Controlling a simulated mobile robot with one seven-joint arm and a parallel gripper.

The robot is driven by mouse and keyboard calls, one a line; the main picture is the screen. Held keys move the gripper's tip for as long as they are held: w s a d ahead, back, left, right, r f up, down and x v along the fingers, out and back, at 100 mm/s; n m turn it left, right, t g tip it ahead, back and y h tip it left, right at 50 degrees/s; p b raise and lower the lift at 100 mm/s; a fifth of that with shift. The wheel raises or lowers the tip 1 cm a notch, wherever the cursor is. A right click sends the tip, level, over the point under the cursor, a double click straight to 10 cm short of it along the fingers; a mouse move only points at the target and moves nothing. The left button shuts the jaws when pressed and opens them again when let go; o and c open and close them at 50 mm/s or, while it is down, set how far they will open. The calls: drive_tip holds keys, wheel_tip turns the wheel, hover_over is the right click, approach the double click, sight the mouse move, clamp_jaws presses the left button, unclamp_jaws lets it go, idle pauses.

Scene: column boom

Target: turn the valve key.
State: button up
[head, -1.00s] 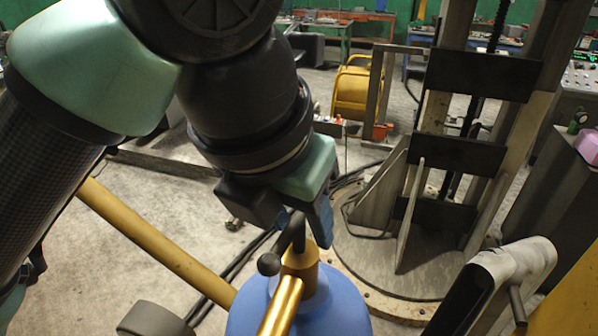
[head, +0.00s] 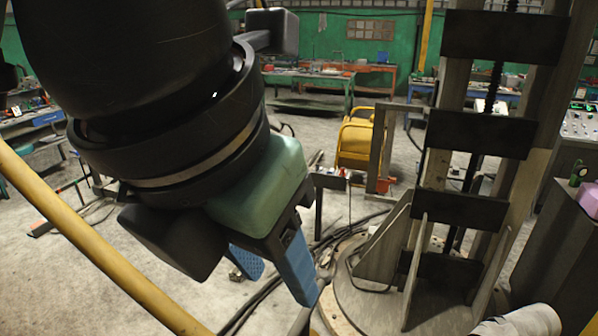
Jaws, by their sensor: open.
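My gripper (head: 276,280) is open, with two blue finger pads pointing down and a gap between them. I see nothing held in the gap. The blue cylinder with the brass valve and dark valve key is outside the frame now, apart from perhaps a small dark piece at the bottom edge just under the right finger. I cannot tell whether that piece is the key, or whether the fingers touch it.
A steel column frame with dark crossplates (head: 478,135) stands on a round base at the right. A yellow reel (head: 357,140) stands behind it. A yellow rail (head: 75,232) slants across the left. Dark cables (head: 262,305) lie on the grey floor.

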drive_tip(key=n+g+y+p, duration=0.2)
drive_tip(key=n+g+p, duration=0.1)
drive_tip(key=g+p, duration=0.1)
hover_over(304, 313)
wheel_tip(304, 313, down, 13)
drive_tip(key=b, duration=0.8)
drive_tip(key=shift+r, duration=0.2)
